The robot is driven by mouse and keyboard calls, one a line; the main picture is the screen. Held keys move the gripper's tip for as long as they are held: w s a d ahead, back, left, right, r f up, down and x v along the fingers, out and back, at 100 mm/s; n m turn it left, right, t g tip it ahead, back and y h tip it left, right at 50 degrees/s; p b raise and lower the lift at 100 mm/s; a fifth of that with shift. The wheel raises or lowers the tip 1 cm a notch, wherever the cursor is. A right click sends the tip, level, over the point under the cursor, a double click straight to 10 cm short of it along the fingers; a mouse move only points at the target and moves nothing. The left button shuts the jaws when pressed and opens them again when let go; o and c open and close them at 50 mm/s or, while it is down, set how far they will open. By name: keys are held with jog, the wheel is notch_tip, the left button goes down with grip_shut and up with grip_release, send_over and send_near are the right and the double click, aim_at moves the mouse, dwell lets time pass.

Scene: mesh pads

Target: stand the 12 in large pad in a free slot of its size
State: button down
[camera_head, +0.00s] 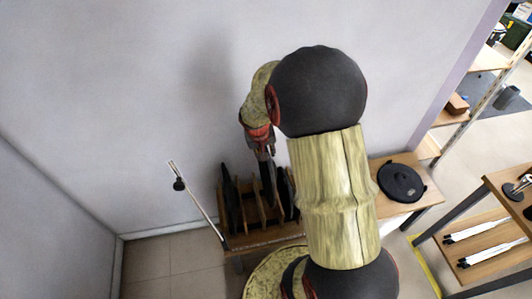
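A slotted wooden rack (262,240) stands against the wall, left of my arm. Dark pads stand on edge in it, including a tall one (230,198) at the left; others show toward the right, partly behind my arm. My gripper (265,157) points down over the middle of the rack. A dark upright pad (267,186) is directly below its fingers, seen nearly edge-on between dividers. I cannot tell whether the fingers hold it or how fully it is seated. No size marks are readable, so I cannot tell which pad is the 12 in large one.
A round black pad (402,183) lies flat on a small wooden table (425,192) to the right. A thin pale pole with a black knob (179,184) leans left of the rack. My arm hides the rack's right end.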

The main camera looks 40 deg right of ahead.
jog(key=shift+w+f+b, duration=0.1)
jog(key=shift+f+b, duration=6)
jog(key=shift+f, duration=2)
jog(key=c, duration=1.9)
grip_release()
jog(key=o, duration=0.4)
jog(key=shift+o, duration=0.2)
jog(key=shift+f, duration=0.1)
